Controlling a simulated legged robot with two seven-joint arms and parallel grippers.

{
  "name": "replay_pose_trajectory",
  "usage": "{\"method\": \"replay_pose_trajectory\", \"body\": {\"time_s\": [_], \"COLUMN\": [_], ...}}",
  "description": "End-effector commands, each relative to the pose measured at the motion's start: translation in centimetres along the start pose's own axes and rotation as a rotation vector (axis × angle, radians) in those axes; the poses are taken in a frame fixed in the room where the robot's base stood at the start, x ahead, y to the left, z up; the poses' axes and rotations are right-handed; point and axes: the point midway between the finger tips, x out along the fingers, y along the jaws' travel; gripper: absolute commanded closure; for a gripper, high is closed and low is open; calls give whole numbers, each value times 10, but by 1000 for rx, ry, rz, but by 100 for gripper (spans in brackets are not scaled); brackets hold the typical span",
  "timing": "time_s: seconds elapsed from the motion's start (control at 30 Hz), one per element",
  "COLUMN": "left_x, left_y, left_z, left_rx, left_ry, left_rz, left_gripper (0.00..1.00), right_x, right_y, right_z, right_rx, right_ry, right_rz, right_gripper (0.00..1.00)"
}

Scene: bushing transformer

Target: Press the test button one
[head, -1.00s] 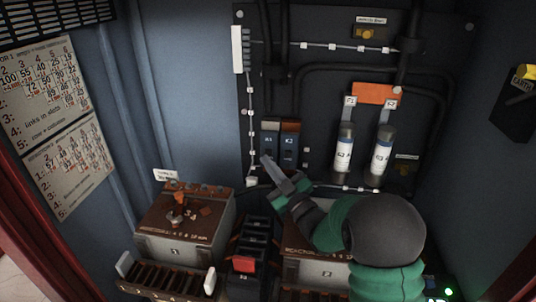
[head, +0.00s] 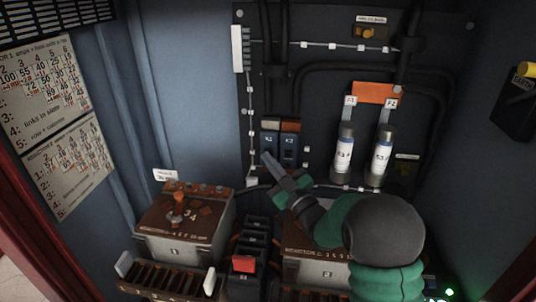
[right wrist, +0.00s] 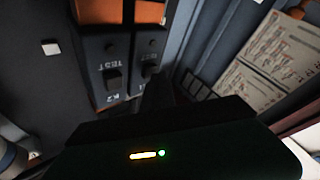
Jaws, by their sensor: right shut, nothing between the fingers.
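Two dark blue relay blocks stand side by side on the dark back panel. Relay K1 (head: 270,140) is on the left and relay K2 (head: 289,146) on the right. In the right wrist view they appear turned over, with TEST lettering and a small black button on each. K2's button (right wrist: 113,79) is at left; the other button (right wrist: 150,71), on K1, is at right. My right gripper (head: 268,157) is shut and empty, its tip at the lower part of K1. In the wrist view its dark fingers (right wrist: 158,88) end just by K1's button. Contact cannot be told.
Two fuse cylinders (head: 344,152) and (head: 382,158) hang right of the relays under an orange block (head: 378,93). Brown-topped boxes (head: 185,220) and a black terminal row (head: 256,235) stand below. Cables run around the panel. A chart (head: 60,130) hangs on the left.

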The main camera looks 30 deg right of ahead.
Motion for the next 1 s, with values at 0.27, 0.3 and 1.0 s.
{"method": "replay_pose_trajectory", "body": {"time_s": [0.27, 0.3, 1.0], "left_x": [1, 1, 7], "left_y": [0, 0, 0], "left_z": [0, 0, 2], "left_rx": [0, 0, 0], "left_ry": [0, 0, 0], "left_rz": [0, 0, 0], "left_gripper": [100, 100, 100], "right_x": [2, 3, -8], "right_y": [2, 2, -6], "right_z": [2, 2, -5], "right_rx": [0, 0, 1], "right_ry": [1, 1, 0], "right_rz": [1, 1, 1], "right_gripper": [100, 100, 100]}}
